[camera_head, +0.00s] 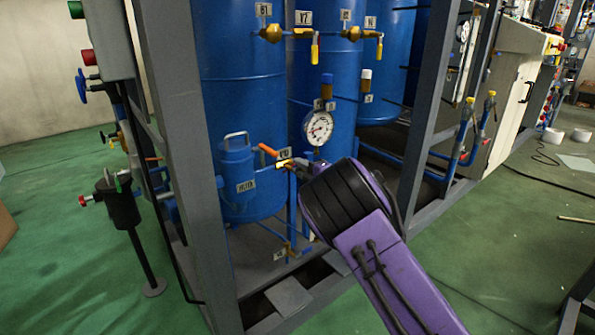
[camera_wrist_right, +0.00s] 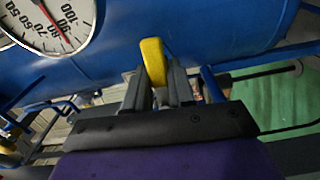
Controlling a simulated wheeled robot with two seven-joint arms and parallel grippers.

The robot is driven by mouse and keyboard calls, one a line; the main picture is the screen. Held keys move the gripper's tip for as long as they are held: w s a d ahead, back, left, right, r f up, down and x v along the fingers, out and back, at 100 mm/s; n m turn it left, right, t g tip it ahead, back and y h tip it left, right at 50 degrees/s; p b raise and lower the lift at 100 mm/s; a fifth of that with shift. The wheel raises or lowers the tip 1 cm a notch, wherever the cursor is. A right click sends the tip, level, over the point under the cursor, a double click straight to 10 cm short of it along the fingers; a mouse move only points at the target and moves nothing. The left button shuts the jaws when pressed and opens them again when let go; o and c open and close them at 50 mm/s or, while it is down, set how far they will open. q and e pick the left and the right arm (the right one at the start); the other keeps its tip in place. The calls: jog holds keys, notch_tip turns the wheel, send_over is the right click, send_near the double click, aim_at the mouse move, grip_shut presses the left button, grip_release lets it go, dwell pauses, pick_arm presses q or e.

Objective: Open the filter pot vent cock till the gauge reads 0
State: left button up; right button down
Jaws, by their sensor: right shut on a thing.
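The filter pot (camera_head: 237,176), a small blue vessel with a top handle and a label, stands at the front of the large blue tanks. A yellow cock handle (camera_head: 284,164) sits at its right and shows upright in the wrist view (camera_wrist_right: 153,62). My right gripper (camera_head: 297,166) is shut on this handle; its dark fingers (camera_wrist_right: 158,85) flank the handle. The round white gauge (camera_head: 318,127) is just above the gripper. In the wrist view the gauge (camera_wrist_right: 52,22) is cut off, with its red needle near the 90 mark. My left gripper is out of view.
An orange handle (camera_head: 268,150) is just left of the yellow one. A grey frame post (camera_head: 185,150) stands at the left, and another post (camera_head: 428,110) at the right. Blue pipes run around the pot. Green floor (camera_head: 500,260) is open at the right.

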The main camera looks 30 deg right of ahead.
jog(key=c, duration=1)
grip_release()
jog(key=shift+c, duration=0.2)
jog(key=s+d, duration=0.1)
jog(key=s, duration=0.9)
jog(key=shift+s+p, duration=0.25)
jog(key=shift+p, duration=0.05)
